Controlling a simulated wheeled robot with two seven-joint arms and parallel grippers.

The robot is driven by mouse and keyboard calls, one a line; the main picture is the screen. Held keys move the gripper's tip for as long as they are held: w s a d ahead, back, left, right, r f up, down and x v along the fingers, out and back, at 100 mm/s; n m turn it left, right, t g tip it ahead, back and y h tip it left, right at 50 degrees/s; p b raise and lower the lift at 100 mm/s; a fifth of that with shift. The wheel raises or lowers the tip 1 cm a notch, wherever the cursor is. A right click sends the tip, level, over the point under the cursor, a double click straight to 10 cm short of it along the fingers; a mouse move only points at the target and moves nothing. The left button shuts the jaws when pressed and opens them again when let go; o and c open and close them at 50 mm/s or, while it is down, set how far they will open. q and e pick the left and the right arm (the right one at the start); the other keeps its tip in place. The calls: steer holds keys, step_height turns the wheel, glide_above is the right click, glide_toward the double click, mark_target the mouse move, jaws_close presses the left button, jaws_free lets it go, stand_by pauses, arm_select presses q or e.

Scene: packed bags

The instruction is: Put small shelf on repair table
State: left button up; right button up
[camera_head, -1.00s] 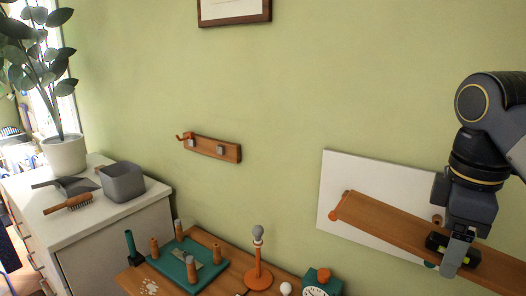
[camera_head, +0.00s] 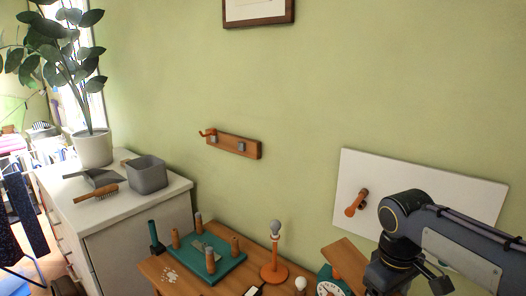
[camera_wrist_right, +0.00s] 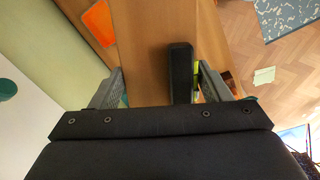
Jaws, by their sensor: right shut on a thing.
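The small shelf, a brown wooden board (camera_head: 346,259), is off the wall at the lower right of the head view, with its far end over the right side of the repair table. In the right wrist view the board (camera_wrist_right: 145,45) runs between the fingers of my right gripper (camera_wrist_right: 160,85), which is shut on it. A black block (camera_wrist_right: 180,72) with a yellow-green part lies along the board there. The wooden repair table (camera_head: 235,278) is at the bottom of the head view; its right part is hidden. My left gripper is not in view.
On the table stand a teal tray (camera_head: 232,262) with several pegs, an orange stand (camera_head: 274,270) and a teal clock (camera_head: 328,285). An orange bracket (camera_head: 356,203) sticks out of the white wall panel (camera_head: 420,178). A white cabinet (camera_head: 125,205) stands left.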

steer(key=w+a+f+m, duration=0.3)
steer(key=w+f, duration=0.1)
steer(key=f, duration=0.6)
steer(key=w+a+f+m, duration=0.25)
steer(key=w+f, duration=0.25)
steer(key=f, duration=0.4)
steer(key=s+f, duration=0.4)
steer(key=f, duration=0.1)
steer(key=shift+s, duration=0.25)
steer(key=shift+r+n, duration=0.1)
steer(key=shift+n, duration=0.15)
